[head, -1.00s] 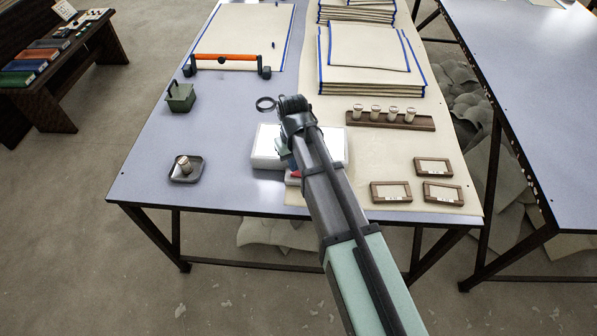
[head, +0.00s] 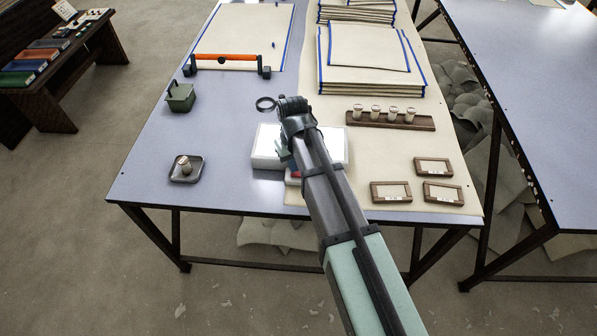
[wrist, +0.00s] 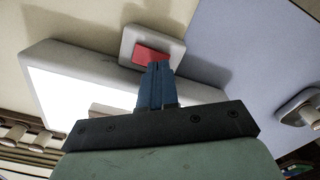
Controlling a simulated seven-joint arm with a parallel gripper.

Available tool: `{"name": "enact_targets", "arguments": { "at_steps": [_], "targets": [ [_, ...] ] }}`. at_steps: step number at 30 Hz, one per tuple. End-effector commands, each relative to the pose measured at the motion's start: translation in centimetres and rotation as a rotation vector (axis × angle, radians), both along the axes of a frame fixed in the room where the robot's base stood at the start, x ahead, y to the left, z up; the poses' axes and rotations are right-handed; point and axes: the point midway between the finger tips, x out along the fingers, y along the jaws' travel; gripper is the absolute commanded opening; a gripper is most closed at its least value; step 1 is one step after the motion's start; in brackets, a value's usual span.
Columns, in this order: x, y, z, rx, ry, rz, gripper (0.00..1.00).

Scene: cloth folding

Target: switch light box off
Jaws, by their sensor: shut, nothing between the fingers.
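The light box (head: 267,147) is a white slab near the front middle of the table, with a bright top; my arm covers its middle in the head view. It also shows in the wrist view (wrist: 70,62). Its switch is a red rocker (wrist: 152,55) on a pale block (wrist: 178,36) beside the box. My gripper (wrist: 157,66) is shut and empty. Its blue fingertips overlap the near edge of the red rocker in the wrist view; I cannot tell whether they touch it. In the head view the gripper is mostly hidden by my arm.
A dark tray (head: 178,178) with a stamp-like piece stands left of the box. A wooden rack (head: 410,123) with several stamps and framed tiles (head: 433,167) lie to the right. A black ring (head: 265,104) shows behind the box. Bare table lies between tray and box.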

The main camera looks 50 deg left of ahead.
Motion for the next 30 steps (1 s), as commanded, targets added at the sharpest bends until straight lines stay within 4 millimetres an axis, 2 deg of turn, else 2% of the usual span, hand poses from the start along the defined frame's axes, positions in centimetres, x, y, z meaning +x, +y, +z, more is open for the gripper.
{"name": "enact_targets", "arguments": {
  "at_steps": [30],
  "targets": [
    [0.0, 0.0, -1.3, -0.001, 0.0, 0.0, 0.0]
  ]
}}
